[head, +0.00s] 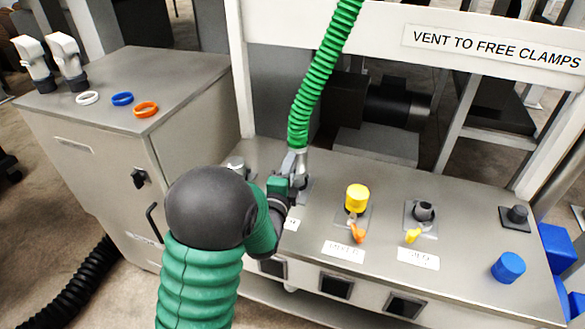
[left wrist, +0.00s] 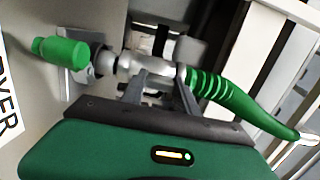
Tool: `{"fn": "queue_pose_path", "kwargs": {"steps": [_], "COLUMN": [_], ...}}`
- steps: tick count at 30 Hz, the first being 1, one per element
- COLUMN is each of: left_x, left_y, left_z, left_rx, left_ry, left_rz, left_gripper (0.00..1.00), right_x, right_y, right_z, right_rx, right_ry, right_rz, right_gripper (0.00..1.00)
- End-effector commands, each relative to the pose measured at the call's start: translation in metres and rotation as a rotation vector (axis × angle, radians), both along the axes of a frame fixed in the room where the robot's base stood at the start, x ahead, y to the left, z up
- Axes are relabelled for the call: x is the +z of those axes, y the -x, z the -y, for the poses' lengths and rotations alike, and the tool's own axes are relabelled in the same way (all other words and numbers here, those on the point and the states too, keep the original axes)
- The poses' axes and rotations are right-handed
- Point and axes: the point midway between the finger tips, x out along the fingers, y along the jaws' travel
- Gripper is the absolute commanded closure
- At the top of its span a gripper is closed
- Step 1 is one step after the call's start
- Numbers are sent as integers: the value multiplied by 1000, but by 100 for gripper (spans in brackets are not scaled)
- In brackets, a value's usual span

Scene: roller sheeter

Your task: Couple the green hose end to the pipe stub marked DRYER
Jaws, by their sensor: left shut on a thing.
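The green hose (head: 318,78) hangs from the top of the head view down to its grey metal hose end (head: 300,158). My left gripper (head: 295,178) is shut on that hose end; in the left wrist view the fingers close around the metal (left wrist: 150,68). The hose end lines up with a pipe stub (left wrist: 100,58) on a plate, with a green part (left wrist: 60,54) beside it. They look touching or nearly so; I cannot tell if they are coupled. My right gripper is out of view.
A yellow-capped stub (head: 357,198) and an open stub (head: 424,211) stand to the right on the bench, with orange and yellow handles. A blue cap (head: 508,267) lies near the right front. Several coloured rings (head: 122,99) lie on the left cabinet (head: 170,75).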

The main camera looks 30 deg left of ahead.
Motion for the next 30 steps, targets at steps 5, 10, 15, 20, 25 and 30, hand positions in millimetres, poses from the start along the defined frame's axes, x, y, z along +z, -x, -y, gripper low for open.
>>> {"fn": "queue_pose_path", "kwargs": {"steps": [5,10,15,20,25,30], "left_x": [1,3,0,1,0,-6], "left_y": [1,1,1,1,1,1], "left_z": [0,2,1,1,1,2], "left_rx": [-1,-1,-2,0,0,0], "left_ry": [-3,-5,-3,-3,-3,-4], "left_rz": [5,5,5,4,4,4], "left_gripper": [100,100,100,100,100,100], "right_x": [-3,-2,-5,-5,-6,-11], "right_y": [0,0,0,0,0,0], "right_z": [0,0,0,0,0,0], "right_rx": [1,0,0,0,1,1], "right_ry": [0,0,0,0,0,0], "right_rz": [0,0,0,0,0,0], "right_gripper": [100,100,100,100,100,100]}}
